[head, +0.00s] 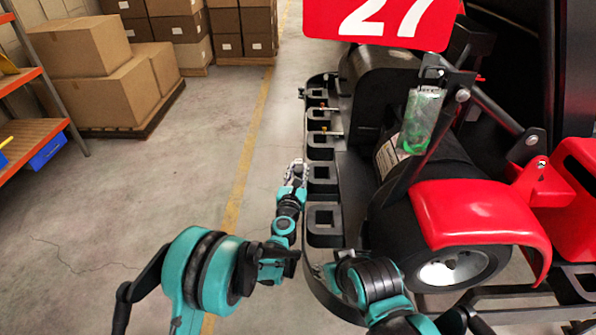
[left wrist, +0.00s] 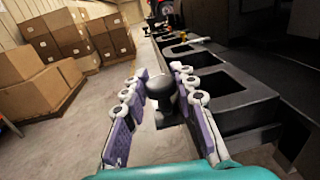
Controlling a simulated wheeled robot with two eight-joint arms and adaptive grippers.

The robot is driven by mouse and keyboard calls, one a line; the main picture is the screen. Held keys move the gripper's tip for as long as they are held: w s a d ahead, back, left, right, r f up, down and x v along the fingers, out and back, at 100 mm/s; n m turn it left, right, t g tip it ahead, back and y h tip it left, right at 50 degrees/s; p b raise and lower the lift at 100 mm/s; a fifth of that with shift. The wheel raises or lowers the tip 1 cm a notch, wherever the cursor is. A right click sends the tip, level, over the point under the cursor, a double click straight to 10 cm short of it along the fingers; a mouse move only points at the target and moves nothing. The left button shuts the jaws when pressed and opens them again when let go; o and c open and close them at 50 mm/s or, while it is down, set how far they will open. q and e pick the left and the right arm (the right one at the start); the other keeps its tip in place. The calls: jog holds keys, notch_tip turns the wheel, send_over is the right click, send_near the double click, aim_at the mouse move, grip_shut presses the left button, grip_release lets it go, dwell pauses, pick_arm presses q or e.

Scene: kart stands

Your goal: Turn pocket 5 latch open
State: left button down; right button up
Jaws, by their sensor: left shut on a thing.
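A black pocket rail (head: 351,225) runs along the kart stand's left side, with several square pockets in a row. My left gripper (head: 296,170) is at the rail's left edge, beside a middle pocket (head: 322,180). In the left wrist view, its purple-padded fingers (left wrist: 158,92) are shut on a dark grey rounded latch knob (left wrist: 160,84) at the rail's outer side. No pocket number is readable, so I cannot tell which is pocket 5. My right gripper (head: 322,269) shows only partly by the rail's near end, and its finger state is unclear.
A kart with a red fender (head: 475,212) and black wheel stands right of the rail. Cardboard boxes (head: 95,80) stand on pallets at the back left. The floor left of the rail is clear.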

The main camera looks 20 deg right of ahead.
pick_arm(q)
jog(key=c, duration=1.2)
grip_release()
jog(key=v, duration=1.2)
jog(key=shift+c, duration=0.4)
